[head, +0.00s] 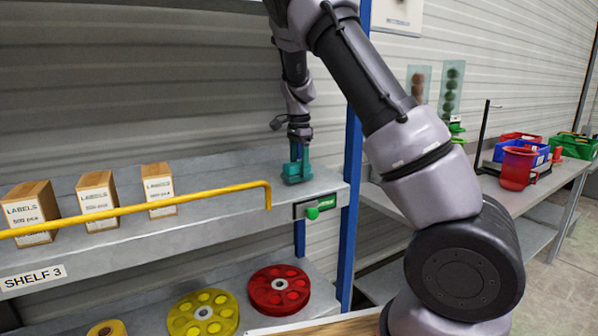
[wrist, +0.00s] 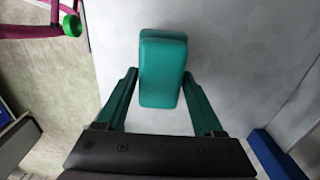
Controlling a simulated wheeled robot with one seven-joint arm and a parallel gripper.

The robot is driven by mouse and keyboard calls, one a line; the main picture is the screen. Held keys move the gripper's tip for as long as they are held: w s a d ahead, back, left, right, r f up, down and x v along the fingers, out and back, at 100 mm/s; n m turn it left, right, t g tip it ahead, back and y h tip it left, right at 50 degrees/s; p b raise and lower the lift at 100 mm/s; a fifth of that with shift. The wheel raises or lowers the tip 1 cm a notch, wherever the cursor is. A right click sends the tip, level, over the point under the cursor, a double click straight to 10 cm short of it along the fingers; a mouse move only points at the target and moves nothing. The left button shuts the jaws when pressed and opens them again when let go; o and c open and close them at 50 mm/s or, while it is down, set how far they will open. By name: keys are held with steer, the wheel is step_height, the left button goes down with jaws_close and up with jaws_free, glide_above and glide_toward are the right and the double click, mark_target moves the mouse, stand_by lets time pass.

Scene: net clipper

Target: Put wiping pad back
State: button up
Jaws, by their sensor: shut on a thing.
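The wiping pad (head: 297,178) is a teal block at the right end of the upper grey shelf, beside the blue post. In the wrist view the pad (wrist: 162,68) sits between the two green fingers of my gripper (wrist: 161,90). My gripper is shut on the pad and points down at the shelf in the head view (head: 299,155). The pad's underside is at or just above the shelf surface (head: 235,195); I cannot tell whether it touches. The fingers partly hide the pad in the head view.
Several label boxes (head: 96,200) stand to the left on the shelf. A yellow bar (head: 140,207) runs along its front. The blue post (head: 351,190) stands close on the right. Reels (head: 279,290) lie below.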

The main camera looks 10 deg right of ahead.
mark_target(299, 163)
steer(key=shift+f, duration=0.7)
steer(key=o, duration=1.2)
step_height(299, 163, up, 8)
steer(key=shift+f, duration=0.25)
steer(key=s+d+r+n+t+y, duration=0.25)
steer(key=s+r, duration=0.45)
steer(key=s, duration=0.4)
steer(key=s+d+r+n+t+y, duration=0.1)
steer(key=s+d+r+n+t, duration=0.2)
steer(key=s+r, duration=0.5)
steer(key=shift+s+a+f+n+t+h, duration=0.1)
steer(key=shift+s+f+n+t+h, duration=0.2)
steer(key=shift+s+n, duration=1.05)
steer(key=shift+s+d+f+n+t+h, duration=0.1)
steer(key=shift+s+f+n+t+h, duration=0.15)
steer(key=shift+s, duration=2.15)
steer(key=shift+s+a+f+n+t+h, duration=0.1)
steer(key=shift+s+f+n+t+h, duration=0.2)
steer(key=shift+s+n, duration=1.1)
